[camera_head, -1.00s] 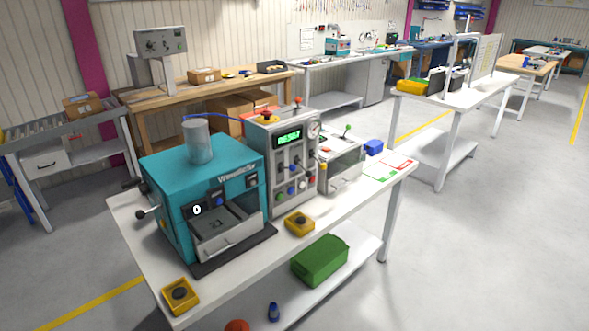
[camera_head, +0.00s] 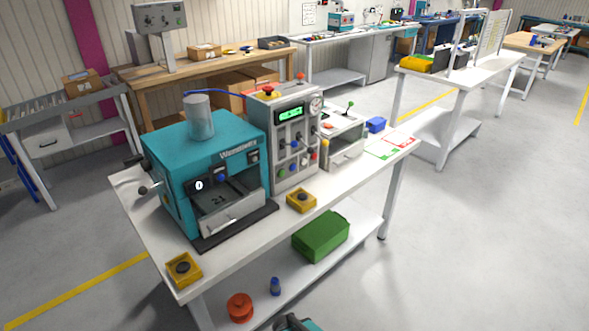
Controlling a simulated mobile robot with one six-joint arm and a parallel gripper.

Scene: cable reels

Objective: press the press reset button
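The teal press (camera_head: 207,150) stands on the near white workbench (camera_head: 240,250), with a grey cylinder on top and a drawer-like tray in front. A small blue button (camera_head: 221,178) and dark controls sit on its front face. The grey control box (camera_head: 292,138) beside it has a lit green display and several coloured buttons and knobs. Labels are too small to read, so I cannot tell which button is the press reset. My gripper is not clearly seen.
A dark and teal part, likely of my arm, shows at the bottom edge. A green bin (camera_head: 321,236), a red object (camera_head: 240,307) and a small blue object (camera_head: 275,286) are on the lower shelf. The floor to the right is clear.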

